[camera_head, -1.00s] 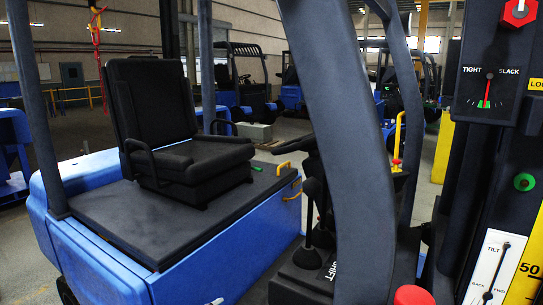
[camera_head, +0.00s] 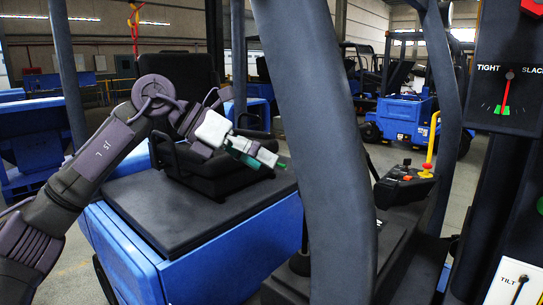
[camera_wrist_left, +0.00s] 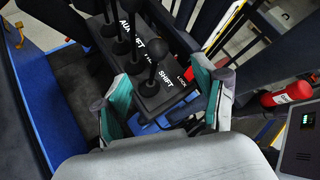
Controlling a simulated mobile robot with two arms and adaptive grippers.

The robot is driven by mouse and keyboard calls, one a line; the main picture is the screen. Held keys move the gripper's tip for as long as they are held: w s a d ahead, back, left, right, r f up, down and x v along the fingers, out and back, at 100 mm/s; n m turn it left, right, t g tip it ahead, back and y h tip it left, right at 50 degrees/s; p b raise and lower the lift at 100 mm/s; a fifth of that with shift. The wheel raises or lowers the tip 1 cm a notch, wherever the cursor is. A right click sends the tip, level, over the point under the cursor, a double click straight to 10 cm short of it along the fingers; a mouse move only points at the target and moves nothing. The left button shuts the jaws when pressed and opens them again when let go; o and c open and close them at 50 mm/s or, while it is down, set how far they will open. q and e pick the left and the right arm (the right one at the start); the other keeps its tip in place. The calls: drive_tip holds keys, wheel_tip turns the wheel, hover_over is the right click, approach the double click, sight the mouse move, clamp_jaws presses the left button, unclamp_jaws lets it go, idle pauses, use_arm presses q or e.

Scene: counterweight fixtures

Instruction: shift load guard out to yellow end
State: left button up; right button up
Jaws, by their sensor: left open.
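My left gripper (camera_head: 270,158) reaches in from the left in front of the black seat and is open and empty. In the left wrist view the spread fingers of my left gripper (camera_wrist_left: 170,74) face a row of black ball-topped levers. The lever nearest the fingers (camera_wrist_left: 158,48) stands by the SHIFT label (camera_wrist_left: 166,78); I see no contact with it. Other levers (camera_wrist_left: 137,25) stand behind it, with labels partly hidden. In the head view the thick post mostly hides the levers. I cannot pick out the load guard or a yellow end. My right gripper is not in view.
A thick dark post (camera_head: 318,150) stands in front of the cab. The TIGHT/SLACK gauge (camera_head: 506,90) has its needle over the green marks. A TILT panel (camera_head: 512,285) is cut off at lower right. A red cylinder (camera_wrist_left: 287,94) lies right of the gripper.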

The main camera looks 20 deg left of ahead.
sight(300, 186)
use_arm(q)
drive_tip(key=b+x, duration=0.1)
drive_tip(key=x, duration=0.4)
drive_tip(key=b+x, duration=0.1)
drive_tip(key=x, duration=0.4)
drive_tip(key=shift+w+a+f+b, duration=0.1)
drive_tip(key=shift+a+f+b, duration=0.15)
drive_tip(key=shift+b, duration=0.1)
drive_tip(key=shift+w+d+f, duration=0.2)
drive_tip(key=shift+d+f, duration=0.05)
drive_tip(key=shift+d, duration=0.15)
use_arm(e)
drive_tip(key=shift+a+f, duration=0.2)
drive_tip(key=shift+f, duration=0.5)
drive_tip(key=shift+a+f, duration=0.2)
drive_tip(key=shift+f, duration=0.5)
use_arm(q)
drive_tip(key=c, duration=0.9)
drive_tip(key=shift+c, duration=0.2)
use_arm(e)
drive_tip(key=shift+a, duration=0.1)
